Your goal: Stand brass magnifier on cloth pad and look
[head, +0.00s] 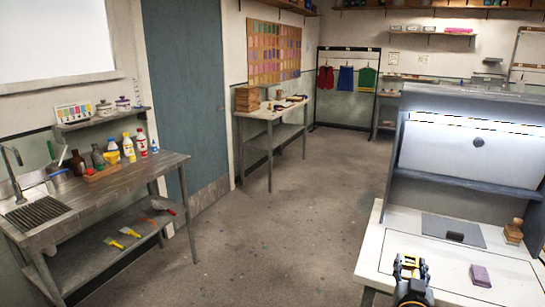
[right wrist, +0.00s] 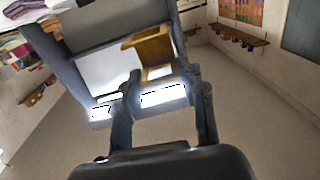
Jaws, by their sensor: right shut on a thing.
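My right gripper (head: 410,266) is at the front edge of the white worktable, low in the head view. In the right wrist view my right gripper (right wrist: 162,88) is shut on the brass magnifier (right wrist: 148,44), a small square-framed brass piece between its fingertips. In the head view only a little yellow of it shows between the fingers. A flat grey mat (head: 436,226) lies on the table beyond the gripper, with a small black object on it. A small purple pad-like block (head: 480,275) lies to the right; I cannot tell which is the cloth pad. My left gripper is out of view.
The worktable (head: 400,232) has a lit grey hood (head: 468,155) over its back. A brown wooden object (head: 514,231) stands at its right. A sink bench (head: 110,185) with bottles stands at the left. The floor between is clear.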

